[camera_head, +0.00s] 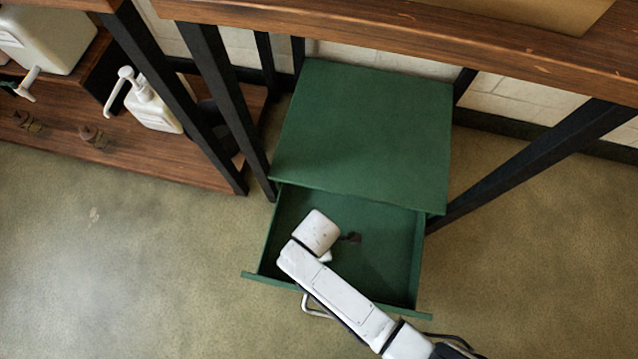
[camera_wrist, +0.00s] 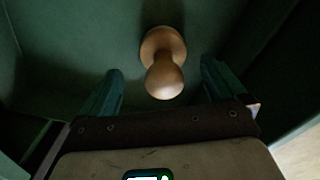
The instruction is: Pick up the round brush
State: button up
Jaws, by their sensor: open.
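The round brush (camera_wrist: 163,62) shows in the wrist view as a wooden knob-like piece with a rounded end toward me and a wider round part behind it. It stands inside the green drawer (camera_head: 403,260). My gripper (camera_wrist: 160,88) is open, with one finger on each side of the brush's near end and a gap on both sides. It does not hold the brush. In the head view my white arm reaches over the drawer's front, and the brush itself cannot be made out there.
The drawer is pulled out of a green cabinet (camera_head: 365,130) under a wooden table (camera_head: 420,35) with dark metal legs. White pump bottles (camera_head: 155,108) stand on a wooden shelf (camera_head: 120,158) at the left. The floor (camera_head: 120,270) in front is clear.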

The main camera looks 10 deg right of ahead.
jog(key=f+b, duration=0.1)
jog(key=f, duration=0.1)
jog(key=f+b, duration=0.1)
jog(key=f, duration=0.1)
jog(key=shift+s+d, duration=0.1)
jog(key=shift+s, duration=0.1)
jog(key=shift+c, duration=0.3)
jog(key=c, duration=1)
